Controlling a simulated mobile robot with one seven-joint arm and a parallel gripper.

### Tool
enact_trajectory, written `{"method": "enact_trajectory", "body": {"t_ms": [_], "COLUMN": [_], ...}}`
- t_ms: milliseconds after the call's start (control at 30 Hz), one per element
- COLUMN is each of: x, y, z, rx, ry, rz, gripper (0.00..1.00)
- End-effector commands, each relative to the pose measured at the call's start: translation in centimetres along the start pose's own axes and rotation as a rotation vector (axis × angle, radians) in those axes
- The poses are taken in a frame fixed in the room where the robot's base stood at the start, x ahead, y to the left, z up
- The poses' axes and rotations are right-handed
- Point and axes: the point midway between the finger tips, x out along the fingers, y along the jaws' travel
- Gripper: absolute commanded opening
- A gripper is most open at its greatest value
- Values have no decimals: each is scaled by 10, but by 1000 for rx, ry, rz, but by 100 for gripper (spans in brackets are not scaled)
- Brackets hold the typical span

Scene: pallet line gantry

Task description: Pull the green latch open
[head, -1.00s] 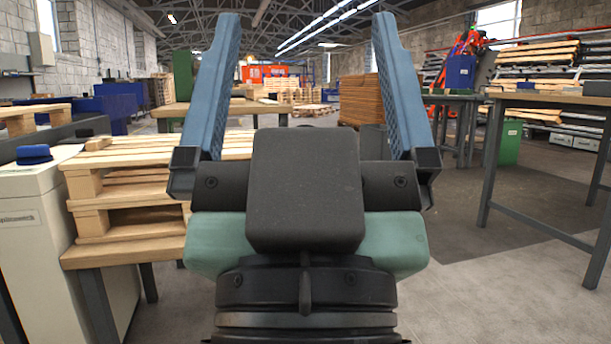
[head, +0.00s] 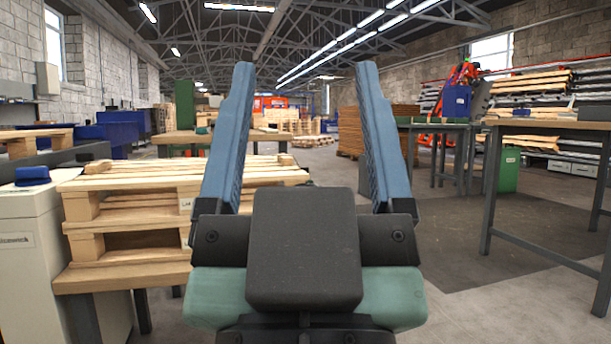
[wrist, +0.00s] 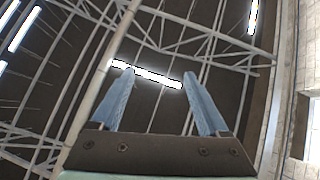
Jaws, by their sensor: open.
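My gripper (head: 305,67) is in the middle of the head view, with two long blue fingers pointing up and away. The fingers are wide apart and nothing is between them. In the wrist view the gripper (wrist: 159,72) is also open and empty, against the roof beams and strip lights. I cannot make out a green latch in either view. Part of the scene is hidden behind the gripper's dark body and green base.
Wooden pallets (head: 180,180) stand on a table just left of my gripper. A white cabinet (head: 30,250) with a blue cap is at far left. A table (head: 545,124) stands at right, a green bin (head: 509,170) behind it. The floor (head: 480,240) between is clear.

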Motion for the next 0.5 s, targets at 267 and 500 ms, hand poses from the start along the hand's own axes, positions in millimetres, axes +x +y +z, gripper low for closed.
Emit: {"method": "enact_trajectory", "body": {"t_ms": [267,500], "x": [37,97], "y": [0,1], "z": [-35,-92], "rx": [1,4], "ry": [0,0], "rz": [0,0], "gripper": [26,0]}}
